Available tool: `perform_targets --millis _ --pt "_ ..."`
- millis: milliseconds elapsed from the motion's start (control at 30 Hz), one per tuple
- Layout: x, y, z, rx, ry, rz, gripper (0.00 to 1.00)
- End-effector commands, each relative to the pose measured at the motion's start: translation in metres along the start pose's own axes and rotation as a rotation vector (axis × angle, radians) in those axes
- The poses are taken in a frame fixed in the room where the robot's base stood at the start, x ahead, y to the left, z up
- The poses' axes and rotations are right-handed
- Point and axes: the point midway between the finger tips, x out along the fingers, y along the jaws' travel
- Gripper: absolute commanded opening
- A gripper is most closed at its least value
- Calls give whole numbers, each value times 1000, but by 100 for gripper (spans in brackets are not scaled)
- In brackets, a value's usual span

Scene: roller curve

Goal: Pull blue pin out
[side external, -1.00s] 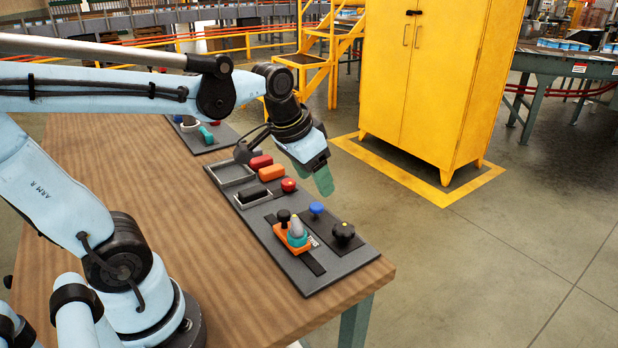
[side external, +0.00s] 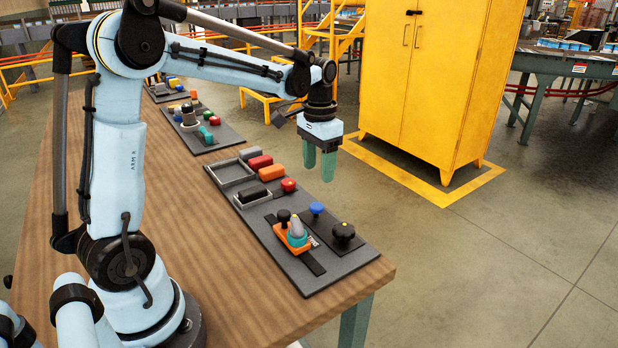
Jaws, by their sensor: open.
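The blue pin (side external: 317,208) shows as a round blue knob on the dark grey panel (side external: 300,272) near the table's right end. It stands between a red knob (side external: 288,185) and a black star-shaped knob (side external: 344,231). My gripper (side external: 319,172) points straight down with its two green fingers apart and empty. In the picture it is above and slightly right of the blue pin, not touching it. Its exact height over the panel is hard to tell from this view.
An orange slider block (side external: 293,242) with a teal and grey cone and a black knob stands left of the pin. A second panel (side external: 221,137) is farther back. A yellow cabinet (side external: 430,80) stands beyond the table.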

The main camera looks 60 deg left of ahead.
Motion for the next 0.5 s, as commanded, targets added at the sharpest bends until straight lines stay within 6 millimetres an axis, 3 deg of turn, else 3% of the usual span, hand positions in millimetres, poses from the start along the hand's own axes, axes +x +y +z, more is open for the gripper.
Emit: perform_targets --millis 500 --pt "81 0 -1 0 1 0 60"
